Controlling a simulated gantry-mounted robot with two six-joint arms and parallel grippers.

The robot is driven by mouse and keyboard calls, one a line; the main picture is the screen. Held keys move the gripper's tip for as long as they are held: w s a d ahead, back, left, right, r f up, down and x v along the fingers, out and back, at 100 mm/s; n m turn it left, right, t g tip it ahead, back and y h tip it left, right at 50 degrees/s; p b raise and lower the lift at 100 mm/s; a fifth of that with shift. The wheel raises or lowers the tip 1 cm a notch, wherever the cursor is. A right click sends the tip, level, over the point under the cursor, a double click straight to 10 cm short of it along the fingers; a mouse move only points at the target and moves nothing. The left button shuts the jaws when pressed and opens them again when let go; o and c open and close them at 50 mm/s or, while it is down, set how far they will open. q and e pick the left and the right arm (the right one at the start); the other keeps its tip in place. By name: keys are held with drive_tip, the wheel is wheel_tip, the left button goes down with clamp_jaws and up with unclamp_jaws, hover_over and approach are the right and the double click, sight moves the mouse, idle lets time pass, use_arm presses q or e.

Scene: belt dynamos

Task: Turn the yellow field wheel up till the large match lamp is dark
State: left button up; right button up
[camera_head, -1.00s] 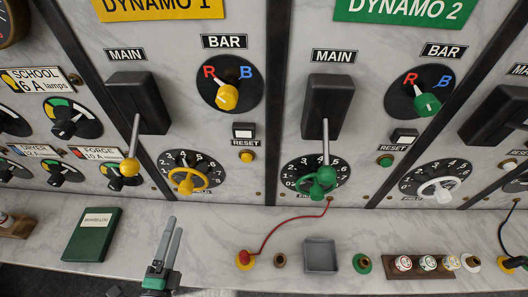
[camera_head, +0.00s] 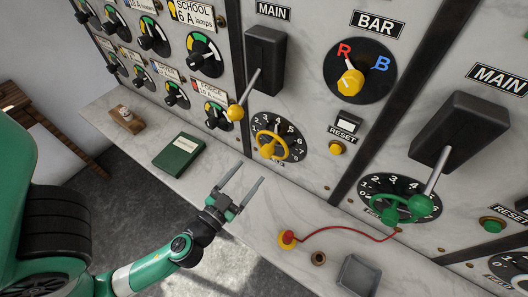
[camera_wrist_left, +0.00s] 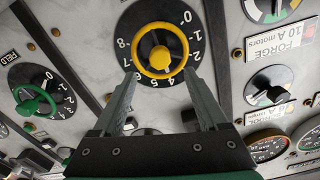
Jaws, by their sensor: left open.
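In the left wrist view the wheel (camera_wrist_left: 160,50) appears just beyond my fingertips, with the dial upside down. My left gripper (camera_head: 241,174) is open and empty, in front of the panel, below and left of the wheel. Its two fingers (camera_wrist_left: 160,78) point at the dial and are apart from the wheel as far as I can tell. The large match lamp is not in view. My right gripper is not in view.
A yellow-knobbed main lever (camera_head: 236,112) sticks out above left of the wheel. A green field wheel (camera_head: 403,208) is on the right panel. The marble ledge holds a green book (camera_head: 179,154), a red cable (camera_head: 345,228) and a grey tray (camera_head: 358,274).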

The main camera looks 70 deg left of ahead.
sight(264, 155)
use_arm(q)
drive_tip(key=p+x, duration=0.3)
drive_tip(key=x, duration=0.4)
drive_tip(key=shift+w+a+r, duration=0.2)
drive_tip(key=shift+w+a+f, duration=0.2)
drive_tip(key=shift+w+a, duration=0.1)
drive_tip(key=shift+w, duration=0.2)
drive_tip(key=shift+c, duration=0.3)
clamp_jaws()
